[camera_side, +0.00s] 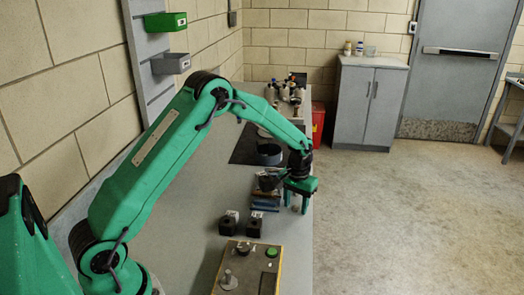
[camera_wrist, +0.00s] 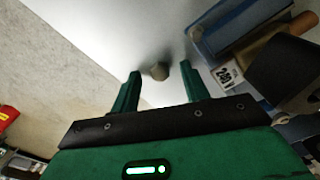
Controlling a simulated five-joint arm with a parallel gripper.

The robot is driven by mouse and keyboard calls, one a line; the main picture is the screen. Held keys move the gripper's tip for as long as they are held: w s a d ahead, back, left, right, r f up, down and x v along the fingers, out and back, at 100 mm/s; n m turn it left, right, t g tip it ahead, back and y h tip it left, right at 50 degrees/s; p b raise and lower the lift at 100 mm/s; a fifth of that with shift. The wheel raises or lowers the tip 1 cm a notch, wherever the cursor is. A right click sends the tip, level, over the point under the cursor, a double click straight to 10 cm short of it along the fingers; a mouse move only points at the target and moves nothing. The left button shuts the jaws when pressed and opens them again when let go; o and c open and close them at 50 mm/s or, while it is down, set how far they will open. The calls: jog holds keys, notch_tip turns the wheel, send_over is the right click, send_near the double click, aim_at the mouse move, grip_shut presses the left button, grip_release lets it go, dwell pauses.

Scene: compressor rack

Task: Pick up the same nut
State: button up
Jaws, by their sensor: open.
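In the side view my gripper (camera_side: 297,201) points down at the right edge of the bench. The nut cannot be made out clearly there.
A blue block with a tagged fitting (camera_wrist: 225,76) lies close to the right finger. In the side view, two black blocks (camera_side: 228,225) and a control box (camera_side: 247,270) with a green button stand nearer the camera. A round dark pot (camera_side: 269,154) stands behind. The bench edge is close on the right.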

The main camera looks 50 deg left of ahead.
aim_at(297, 207)
grip_shut()
jog(key=shift+r, duration=0.15)
jog(key=shift+r, duration=0.55)
jog(key=r, duration=0.3)
jog(key=shift+d+r, duration=0.1)
jog(key=shift+d, duration=0.15)
jog(key=s+d+r, duration=0.5)
jog(key=d+r, duration=0.1)
jog(key=d, duration=0.4)
jog(key=shift+r, duration=0.2)
jog(key=shift+a, duration=0.15)
